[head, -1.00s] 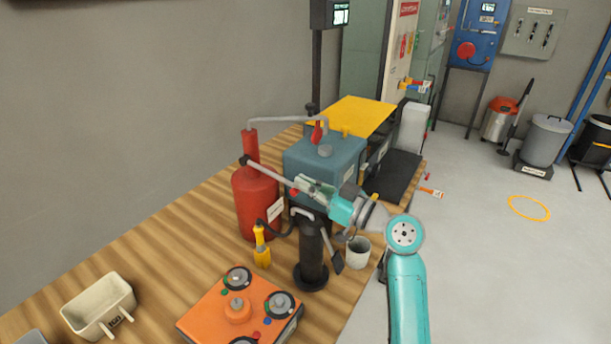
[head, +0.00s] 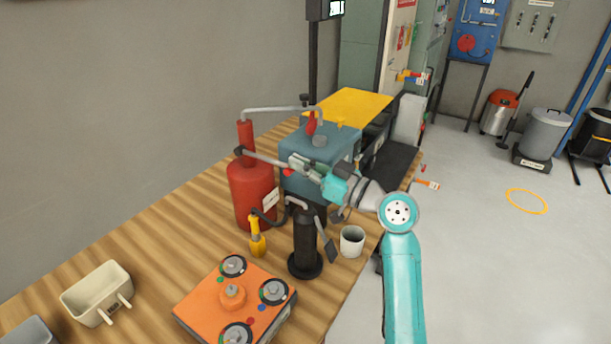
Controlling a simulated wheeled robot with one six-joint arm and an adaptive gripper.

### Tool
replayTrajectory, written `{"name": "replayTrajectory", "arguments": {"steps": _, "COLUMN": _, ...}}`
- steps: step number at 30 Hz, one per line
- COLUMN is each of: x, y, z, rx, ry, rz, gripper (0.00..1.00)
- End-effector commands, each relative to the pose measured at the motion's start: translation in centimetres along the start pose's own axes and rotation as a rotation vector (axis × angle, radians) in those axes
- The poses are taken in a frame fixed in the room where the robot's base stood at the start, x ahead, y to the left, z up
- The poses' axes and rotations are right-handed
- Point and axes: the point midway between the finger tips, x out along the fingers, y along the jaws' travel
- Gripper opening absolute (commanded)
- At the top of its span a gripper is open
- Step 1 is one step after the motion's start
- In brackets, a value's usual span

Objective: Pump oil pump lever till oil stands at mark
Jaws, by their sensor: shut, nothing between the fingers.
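The oil pump seems to be the red cylinder (head: 252,197) on the wooden bench, with a pipe from its top to a blue-grey tank (head: 305,185). Its grey lever (head: 265,158) runs from a black pivot at the cylinder's top rightward, tilted slightly down in the picture. My gripper (head: 298,166) is shut and empty at the lever's right end, in front of the tank. I cannot tell whether it touches the lever. A small red spot shows just below the gripper. The oil level and its mark cannot be made out.
A black cylinder (head: 305,245) with a bent grey handle stands below my gripper, and a white cup (head: 352,240) beside it. A yellow-handled tool (head: 257,243), an orange box (head: 225,305) with dials and a cream tray (head: 95,292) stand nearer.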

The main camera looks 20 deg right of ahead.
Motion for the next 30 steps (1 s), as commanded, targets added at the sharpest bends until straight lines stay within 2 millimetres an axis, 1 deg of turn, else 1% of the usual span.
{"name": "replayTrajectory", "arguments": {"steps": 1, "x": 0.5, "y": 0.0, "z": -0.7, "rx": -0.003, "ry": 0.001, "rz": -0.002, "gripper": 0.00}}
{"name": "replayTrajectory", "arguments": {"steps": 2, "x": 0.5, "y": 0.0, "z": -0.8, "rx": 0.000, "ry": 0.000, "rz": -0.001, "gripper": 0.00}}
{"name": "replayTrajectory", "arguments": {"steps": 3, "x": -0.4, "y": 0.1, "z": -0.3, "rx": 0.003, "ry": -0.003, "rz": 0.002, "gripper": 0.00}}
{"name": "replayTrajectory", "arguments": {"steps": 8, "x": -2.8, "y": 0.1, "z": 0.3, "rx": 0.002, "ry": -0.001, "rz": 0.004, "gripper": 0.00}}
{"name": "replayTrajectory", "arguments": {"steps": 15, "x": -6.7, "y": 0.1, "z": 1.3, "rx": 0.002, "ry": -0.001, "rz": 0.003, "gripper": 0.00}}
{"name": "replayTrajectory", "arguments": {"steps": 18, "x": -7.9, "y": 0.1, "z": 1.6, "rx": 0.001, "ry": -0.001, "rz": 0.003, "gripper": 0.00}}
{"name": "replayTrajectory", "arguments": {"steps": 24, "x": -9.1, "y": 0.0, "z": 1.9, "rx": 0.001, "ry": 0.000, "rz": 0.000, "gripper": 0.00}}
{"name": "replayTrajectory", "arguments": {"steps": 30, "x": -9.2, "y": 0.0, "z": 1.9, "rx": 0.000, "ry": 0.001, "rz": -0.001, "gripper": 0.00}}
